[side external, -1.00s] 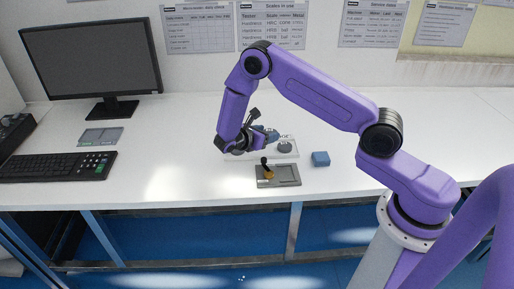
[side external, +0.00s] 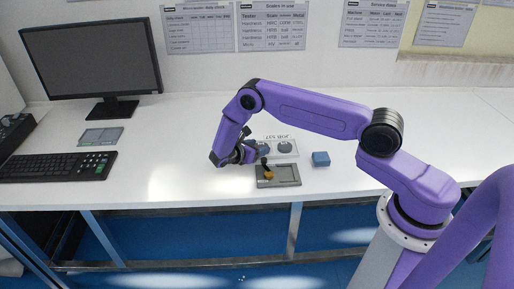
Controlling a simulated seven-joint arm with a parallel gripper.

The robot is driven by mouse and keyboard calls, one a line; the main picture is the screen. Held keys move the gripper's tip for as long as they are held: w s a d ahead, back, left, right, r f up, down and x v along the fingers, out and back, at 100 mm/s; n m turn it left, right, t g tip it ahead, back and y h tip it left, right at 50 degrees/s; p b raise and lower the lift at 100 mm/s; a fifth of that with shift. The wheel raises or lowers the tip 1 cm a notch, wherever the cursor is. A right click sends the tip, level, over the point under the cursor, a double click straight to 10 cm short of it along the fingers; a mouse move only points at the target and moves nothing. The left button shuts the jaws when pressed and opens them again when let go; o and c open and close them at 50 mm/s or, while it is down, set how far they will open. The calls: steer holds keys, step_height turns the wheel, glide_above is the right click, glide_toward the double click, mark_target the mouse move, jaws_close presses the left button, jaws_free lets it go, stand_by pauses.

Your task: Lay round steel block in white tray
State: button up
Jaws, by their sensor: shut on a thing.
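The white tray (side external: 293,154) lies on the bench in front of the arm, with a "JOB 557" label along its back edge. A round grey disc (side external: 285,147) sits on its right part. My gripper (side external: 261,150) is low at the tray's left end, coming in from the left. It is shut on a small grey piece (side external: 263,149), which I take to be the round steel block. The fingers partly hide this piece, and I cannot tell whether it touches the tray.
A grey shallow tray (side external: 288,174) with a brass-coloured, black-topped piece (side external: 267,172) lies just in front. A blue block (side external: 320,159) stands to the right. A keyboard (side external: 60,166) and monitor (side external: 92,58) are at the left. The bench right of the blue block is clear.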

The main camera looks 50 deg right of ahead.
steer(key=shift+f, duration=0.15)
steer(key=o, duration=1.3)
